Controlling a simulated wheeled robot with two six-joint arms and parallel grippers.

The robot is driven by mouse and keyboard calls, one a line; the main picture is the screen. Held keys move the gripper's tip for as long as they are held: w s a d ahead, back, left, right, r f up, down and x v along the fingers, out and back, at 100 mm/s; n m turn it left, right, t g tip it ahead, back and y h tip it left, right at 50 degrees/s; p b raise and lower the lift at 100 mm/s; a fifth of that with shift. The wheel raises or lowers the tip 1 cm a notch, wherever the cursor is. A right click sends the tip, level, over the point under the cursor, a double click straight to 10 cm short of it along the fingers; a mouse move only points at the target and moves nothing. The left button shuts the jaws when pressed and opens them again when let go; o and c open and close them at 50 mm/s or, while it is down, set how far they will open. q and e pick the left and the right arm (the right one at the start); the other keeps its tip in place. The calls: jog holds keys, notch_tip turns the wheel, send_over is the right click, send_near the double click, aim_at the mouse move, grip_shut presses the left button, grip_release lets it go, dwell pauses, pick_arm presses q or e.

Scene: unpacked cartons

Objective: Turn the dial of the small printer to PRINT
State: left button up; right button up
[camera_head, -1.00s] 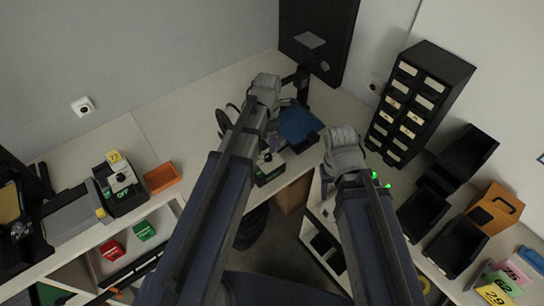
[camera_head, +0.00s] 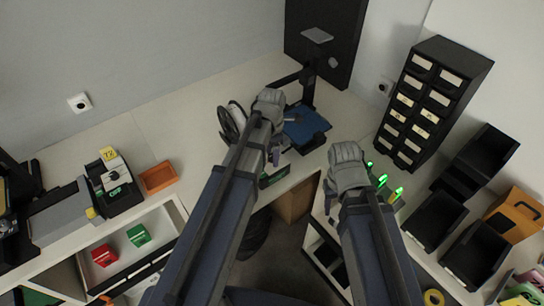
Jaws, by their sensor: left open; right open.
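A small printer with a blue plate (camera_head: 306,127), a dark upright post (camera_head: 307,88) and a spool (camera_head: 230,122) stands on the back bench. A control box with a green label (camera_head: 273,177) sits at its front, partly behind my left arm. Its dial and the setting cannot be read. My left gripper (camera_head: 268,104) is over the left part of the printer, its fingers largely hidden; whether it touches is not clear. My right gripper (camera_head: 347,165) is open and empty, right of and nearer than the printer, over the bench corner.
Another device with a dial (camera_head: 113,178) and yellow tag stands at left, beside an orange tray (camera_head: 158,177). A black drawer cabinet (camera_head: 430,105) and black bins (camera_head: 478,252) fill the right bench. Small green lights (camera_head: 383,180) show beside my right gripper. The bench behind the orange tray is clear.

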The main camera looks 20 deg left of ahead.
pick_arm(q)
jog(key=shift+c, duration=0.2)
grip_shut()
dwell(0.3)
